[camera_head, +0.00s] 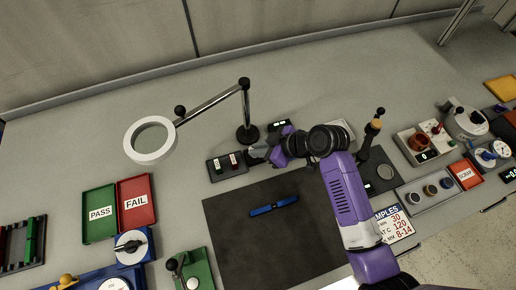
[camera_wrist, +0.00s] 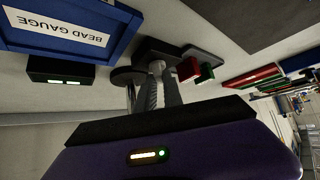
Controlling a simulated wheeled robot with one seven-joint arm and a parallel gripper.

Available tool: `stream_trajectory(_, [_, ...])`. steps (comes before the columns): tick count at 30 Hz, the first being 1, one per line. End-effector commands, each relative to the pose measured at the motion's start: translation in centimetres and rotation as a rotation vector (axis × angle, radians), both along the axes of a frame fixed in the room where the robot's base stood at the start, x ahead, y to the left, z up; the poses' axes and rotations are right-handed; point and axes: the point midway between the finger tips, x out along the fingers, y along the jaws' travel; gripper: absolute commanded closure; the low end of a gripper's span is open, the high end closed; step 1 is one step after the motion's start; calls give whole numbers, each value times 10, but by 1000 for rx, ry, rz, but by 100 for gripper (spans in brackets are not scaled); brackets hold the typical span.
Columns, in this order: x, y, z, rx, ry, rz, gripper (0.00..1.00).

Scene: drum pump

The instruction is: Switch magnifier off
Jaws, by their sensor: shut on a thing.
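The magnifier (camera_head: 150,140) is a white ring lens on a jointed arm, with its round dark base (camera_head: 247,134) on the bench. A dark switch box (camera_head: 227,167) with two labelled controls sits in front of that base. In the wrist view the box shows a red button (camera_wrist: 188,69) and a green button (camera_wrist: 206,72). My gripper (camera_head: 252,155) is at the box's right end, beside the magnifier base. In the wrist view its fingertips (camera_wrist: 157,76) close together around a small pale piece by the box, left of the red button. What exactly is between them is unclear.
A dark mat (camera_head: 235,235) with a blue tool (camera_head: 274,206) lies in front. Green PASS (camera_head: 99,226) and red FAIL (camera_head: 137,216) trays are at left. A blue bead gauge (camera_wrist: 60,25) and a small black display box (camera_wrist: 60,71) stand close to my gripper.

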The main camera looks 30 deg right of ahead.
Motion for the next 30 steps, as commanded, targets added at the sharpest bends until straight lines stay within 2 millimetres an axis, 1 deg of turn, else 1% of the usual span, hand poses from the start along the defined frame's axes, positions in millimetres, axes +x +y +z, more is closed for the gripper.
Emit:
stream_trajectory(7, [0, 0, -1, -2, 1, 0, 100])
stream_trajectory(8, [0, 0, -1, -2, 1, 0, 83])
stream_trajectory(9, [0, 0, -1, -2, 1, 0, 75])
stream_trajectory(10, [0, 0, -1, -2, 1, 0, 69])
stream_trajectory(11, [0, 0, -1, -2, 1, -1, 67])
stream_trajectory(22, [-3, -2, 2, -1, 0, -1, 67])
stream_trajectory(26, [-12, -9, 13, -2, 0, -3, 67])
stream_trajectory(30, [-26, -19, 30, -3, -1, -4, 67])
